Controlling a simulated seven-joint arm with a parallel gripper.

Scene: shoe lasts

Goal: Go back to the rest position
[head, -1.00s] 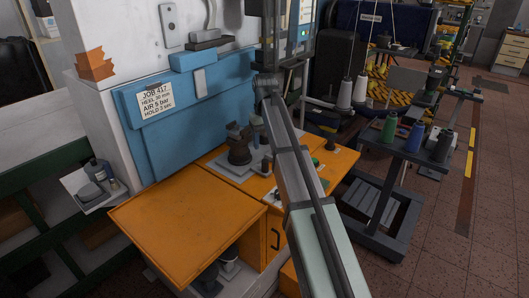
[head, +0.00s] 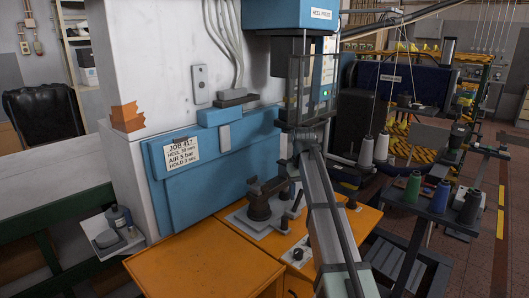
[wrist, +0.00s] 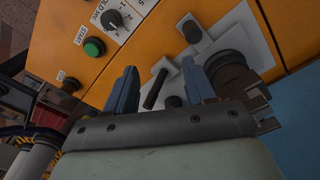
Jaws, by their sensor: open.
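My gripper (wrist: 158,82) shows in the wrist view with its two blue fingers apart and nothing held between them. Below it is the orange press cabinet with a black post (wrist: 155,88) seen between the fingers, a dark round last support (wrist: 230,72) on a pale plate, a green button (wrist: 94,47) and a black dial (wrist: 111,19). The dark last support (head: 260,206) stands on the cabinet, left of my arm.
The orange cabinet top (head: 205,258) is bare at the front left. A trolley (head: 425,208) with thread cones stands close on the right. A small shelf (head: 112,240) with a bottle is at the left. Open floor lies at the far right.

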